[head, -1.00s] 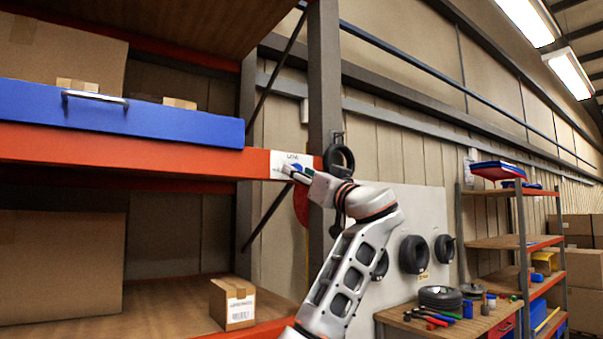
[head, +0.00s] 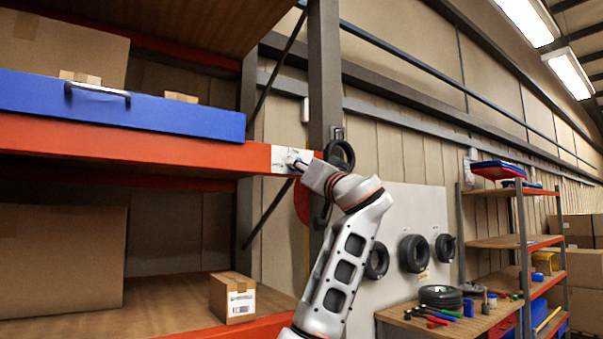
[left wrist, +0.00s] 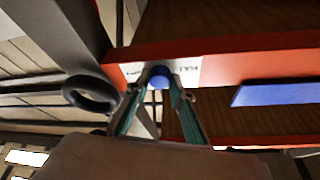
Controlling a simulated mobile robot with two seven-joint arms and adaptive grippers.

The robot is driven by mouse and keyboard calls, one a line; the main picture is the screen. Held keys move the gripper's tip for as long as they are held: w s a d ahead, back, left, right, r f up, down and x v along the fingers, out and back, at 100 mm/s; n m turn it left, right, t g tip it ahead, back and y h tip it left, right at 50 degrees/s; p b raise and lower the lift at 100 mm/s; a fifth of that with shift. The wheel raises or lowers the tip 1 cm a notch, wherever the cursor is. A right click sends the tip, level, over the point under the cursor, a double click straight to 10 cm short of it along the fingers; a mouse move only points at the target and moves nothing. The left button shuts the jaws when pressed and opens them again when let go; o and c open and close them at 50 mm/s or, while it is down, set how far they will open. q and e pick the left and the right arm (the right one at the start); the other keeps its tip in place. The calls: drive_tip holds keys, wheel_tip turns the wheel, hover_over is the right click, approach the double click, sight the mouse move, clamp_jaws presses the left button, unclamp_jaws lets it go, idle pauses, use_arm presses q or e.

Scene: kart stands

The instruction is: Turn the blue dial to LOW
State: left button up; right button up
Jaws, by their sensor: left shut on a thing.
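The blue dial (left wrist: 159,75) sits on a white label plate (left wrist: 187,72) on the front of the orange shelf beam. Dark lettering shows on the plate, too small to read surely. In the left wrist view my left gripper (left wrist: 159,84) has its two green-edged fingers on either side of the dial, shut on it. In the head view the left gripper (head: 297,164) reaches the plate (head: 284,157) at the beam's right end and hides most of the dial. The dial's pointing direction cannot be made out. My right gripper is not in view.
A grey upright post (head: 325,80) and a hanging black ring (head: 340,155) stand close beside the wrist. A blue drawer (head: 180,120) with a metal handle lies left above the beam. A small carton (head: 232,298) sits on the lower shelf.

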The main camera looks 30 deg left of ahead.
use_arm(q)
drive_tip(key=m+t+h, duration=0.1)
drive_tip(key=m, duration=0.2)
drive_tip(key=m+t+h, duration=0.1)
drive_tip(key=m+h, duration=0.1)
drive_tip(key=m, duration=0.2)
drive_tip(key=m+h+p, duration=0.1)
drive_tip(key=m, duration=0.3)
drive_tip(key=shift+s+a+r+t, duration=0.1)
drive_tip(key=shift+s+r+t, duration=0.2)
drive_tip(key=shift+t, duration=0.1)
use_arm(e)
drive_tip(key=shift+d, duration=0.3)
use_arm(q)
drive_tip(key=shift+f, duration=0.1)
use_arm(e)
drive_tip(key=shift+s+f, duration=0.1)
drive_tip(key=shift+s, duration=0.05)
use_arm(q)
drive_tip(key=o, duration=1.1)
drive_tip(key=shift+o, duration=0.2)
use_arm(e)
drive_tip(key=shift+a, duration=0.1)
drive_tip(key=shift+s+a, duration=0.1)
